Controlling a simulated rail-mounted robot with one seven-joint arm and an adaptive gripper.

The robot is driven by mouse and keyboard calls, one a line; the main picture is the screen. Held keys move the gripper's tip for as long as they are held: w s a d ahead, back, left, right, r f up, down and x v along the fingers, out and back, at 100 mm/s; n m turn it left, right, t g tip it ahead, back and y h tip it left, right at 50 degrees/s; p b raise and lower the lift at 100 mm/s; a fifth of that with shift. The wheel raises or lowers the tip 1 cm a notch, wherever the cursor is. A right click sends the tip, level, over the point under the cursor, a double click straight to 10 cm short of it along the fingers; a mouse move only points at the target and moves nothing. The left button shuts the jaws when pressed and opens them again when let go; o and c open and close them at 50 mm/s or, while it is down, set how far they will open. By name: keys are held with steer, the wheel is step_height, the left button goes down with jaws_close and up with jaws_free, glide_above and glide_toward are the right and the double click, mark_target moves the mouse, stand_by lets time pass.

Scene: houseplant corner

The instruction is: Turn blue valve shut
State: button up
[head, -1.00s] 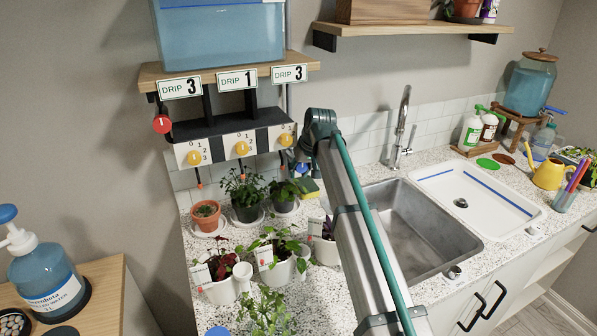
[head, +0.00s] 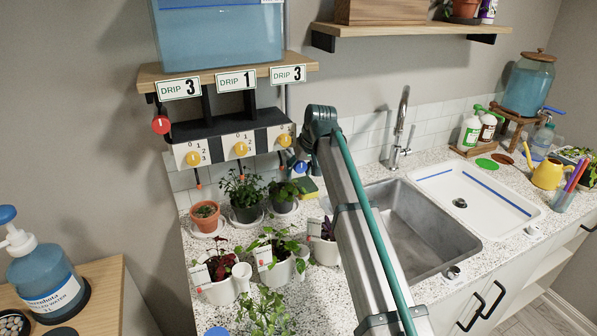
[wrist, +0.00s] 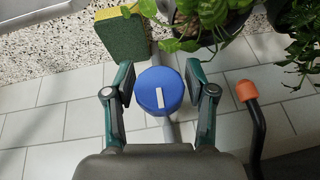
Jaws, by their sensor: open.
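The blue valve (wrist: 158,92) is a round blue knob with a white stripe, seen in the middle of the wrist view. The stripe runs nearly up and down in that view, with a slight tilt. My gripper (wrist: 160,84) is open, one finger on each side of the knob. Small gaps show between the fingers and the knob. In the head view a bit of the blue valve (head: 301,167) shows below the end of my arm, by the tiled wall. My gripper is mostly hidden there behind the arm.
An orange-tipped black tube (wrist: 247,92) stands right of the fingers. A green and yellow sponge (wrist: 121,36) and a leafy plant (wrist: 205,18) lie beyond the knob. The drip panel with yellow dials (head: 241,149) is left of my arm; the sink (head: 425,230) is to the right.

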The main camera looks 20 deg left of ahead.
mark_target(302, 169)
steer(key=v, duration=0.4)
steer(key=shift+s+d, duration=0.3)
steer(key=shift+d, duration=0.15)
steer(key=s+d, duration=0.5)
steer(key=d, duration=0.4)
steer(key=shift+s, duration=0.4)
steer(key=shift+d, duration=0.15)
